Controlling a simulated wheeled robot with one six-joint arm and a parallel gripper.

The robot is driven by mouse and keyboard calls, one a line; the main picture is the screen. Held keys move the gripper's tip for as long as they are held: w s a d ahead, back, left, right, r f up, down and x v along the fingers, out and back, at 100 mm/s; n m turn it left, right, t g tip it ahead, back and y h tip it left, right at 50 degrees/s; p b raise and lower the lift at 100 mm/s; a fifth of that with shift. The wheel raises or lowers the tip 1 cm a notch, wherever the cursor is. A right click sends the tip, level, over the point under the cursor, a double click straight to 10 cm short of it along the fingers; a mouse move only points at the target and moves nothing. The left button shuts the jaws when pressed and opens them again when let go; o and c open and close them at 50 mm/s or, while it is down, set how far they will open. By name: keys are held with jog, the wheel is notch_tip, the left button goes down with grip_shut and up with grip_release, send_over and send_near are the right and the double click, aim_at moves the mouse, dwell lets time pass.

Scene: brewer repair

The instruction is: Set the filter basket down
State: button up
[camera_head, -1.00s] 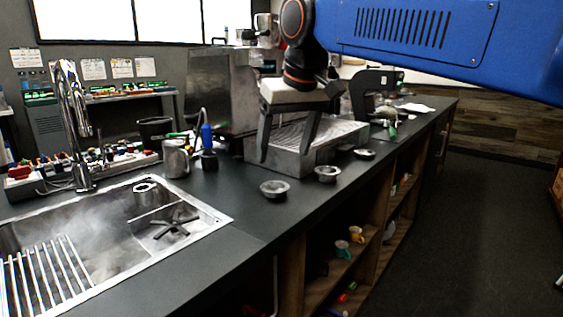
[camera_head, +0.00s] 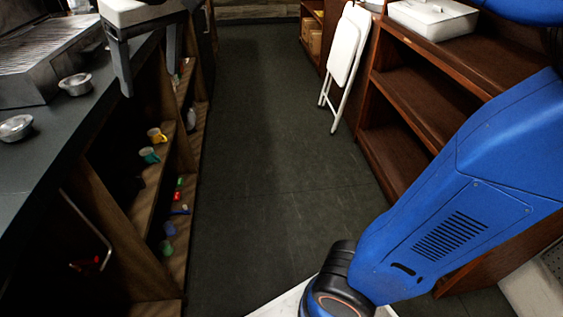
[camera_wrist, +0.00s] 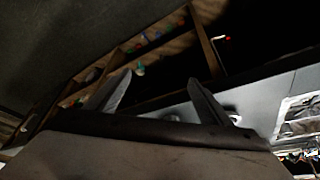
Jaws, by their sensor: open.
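Two small round metal baskets stand on the dark counter at the left of the head view: a nearer one (camera_head: 15,127) and a farther one (camera_head: 75,84) beside the brewer's metal base. I cannot tell which is the task's filter basket. My gripper (camera_head: 148,88) shows at the upper left of the head view, to the right of both baskets, its fingers apart. In the wrist view my gripper (camera_wrist: 160,78) has spread fingers with nothing held between them. A pale round thing (camera_wrist: 232,113) shows beside its right finger, partly hidden.
The counter (camera_head: 45,150) runs along the left, with open wooden shelves below holding a yellow mug (camera_head: 157,135) and a teal mug (camera_head: 149,155). The middle floor is clear. A white folding chair (camera_head: 346,55) leans by a brown shelf unit (camera_head: 430,95) with a white box (camera_head: 433,18).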

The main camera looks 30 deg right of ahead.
jog(key=s+d+f+m+h, duration=0.1)
jog(key=s+d+f+m, duration=0.1)
jog(key=s+d+f, duration=0.7)
jog(key=s+d+f+m+h, duration=0.1)
jog(key=s+d+f+m, duration=0.2)
jog(key=s+d+f, duration=0.5)
jog(key=d+f, duration=0.6)
jog(key=shift+s+m+t, duration=0.3)
jog(key=shift+s+t, duration=0.05)
jog(key=shift+t, duration=0.05)
